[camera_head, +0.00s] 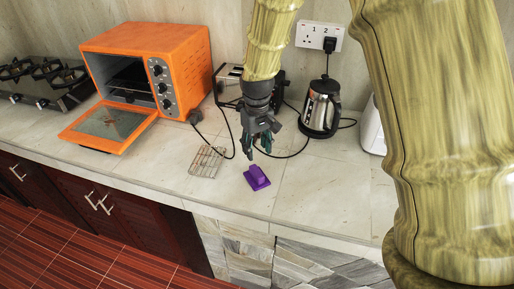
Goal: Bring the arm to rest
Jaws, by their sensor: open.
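My gripper (261,146) hangs from my yellowish arm over the middle of the stone counter, fingers pointing down. Its dark fingers are apart and nothing shows between them. It is above and slightly behind a small purple object (257,178) that lies on the counter (310,195). The gripper and the purple object look apart. A large link of my arm fills the right side and hides part of the counter there.
An orange toaster oven (190,60) with its door down stands at left. A wire rack (206,161) lies left of the gripper. A toaster (229,82), a steel kettle (319,107) and cords are behind. A gas hob (42,80) is far left. Counter right of the purple object is clear.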

